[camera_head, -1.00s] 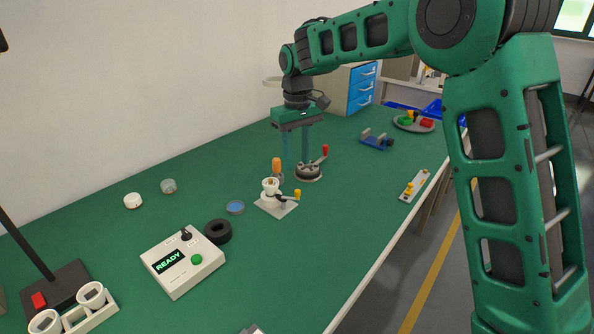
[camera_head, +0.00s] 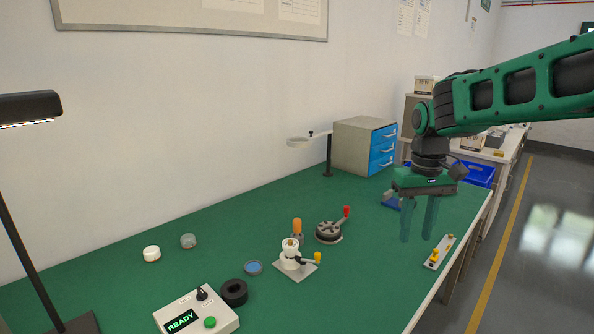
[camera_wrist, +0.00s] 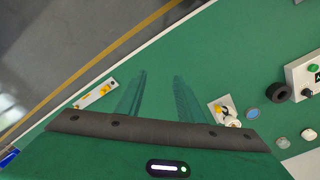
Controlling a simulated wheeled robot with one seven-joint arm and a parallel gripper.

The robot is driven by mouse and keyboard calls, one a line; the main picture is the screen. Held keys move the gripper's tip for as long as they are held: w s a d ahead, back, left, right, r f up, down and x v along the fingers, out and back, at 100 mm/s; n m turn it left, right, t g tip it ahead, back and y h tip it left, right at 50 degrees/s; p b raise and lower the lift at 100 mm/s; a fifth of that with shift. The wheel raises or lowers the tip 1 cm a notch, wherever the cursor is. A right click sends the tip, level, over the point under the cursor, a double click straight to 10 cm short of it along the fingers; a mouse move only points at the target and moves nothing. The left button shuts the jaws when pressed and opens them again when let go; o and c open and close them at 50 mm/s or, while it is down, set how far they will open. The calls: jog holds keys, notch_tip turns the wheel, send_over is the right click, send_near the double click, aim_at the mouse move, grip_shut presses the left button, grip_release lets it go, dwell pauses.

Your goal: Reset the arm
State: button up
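My gripper (camera_head: 419,222) hangs from my green arm, pointing down above the right part of the green bench. Its two translucent green fingers are apart with nothing between them. In the wrist view the fingers (camera_wrist: 160,88) show open over bare green surface. In the head view the white socket fixture with a yellow-knobbed crank (camera_head: 294,262) stands to the left of my gripper. The round dark device with a red-knobbed lever (camera_head: 329,232) is also left of it. A pale strip with yellow parts (camera_head: 439,252) lies to the right, near the bench edge.
A control box (camera_head: 197,315) reading READY, a black ring (camera_head: 234,292) and a blue disc (camera_head: 254,267) lie at front left. A drawer cabinet (camera_head: 352,148) and ring stand (camera_head: 328,157) are at the back. A lamp (camera_head: 30,108) stands left.

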jog(key=s+d+f+m, duration=0.2)
jog(key=s+d, duration=0.2)
jog(key=s, duration=0.6)
jog(key=s+d+f+m, duration=0.2)
jog(key=s+d+m, duration=0.1)
jog(key=s, duration=0.6)
jog(key=s+d+f+m, duration=0.2)
jog(key=s+d, duration=0.4)
jog(key=s, duration=0.4)
jog(key=shift+s+f, duration=0.2)
jog(key=shift+s, duration=0.15)
jog(key=shift+d, duration=0.1)
jog(key=shift+w+f, duration=0.25)
jog(key=shift+w, duration=0.4)
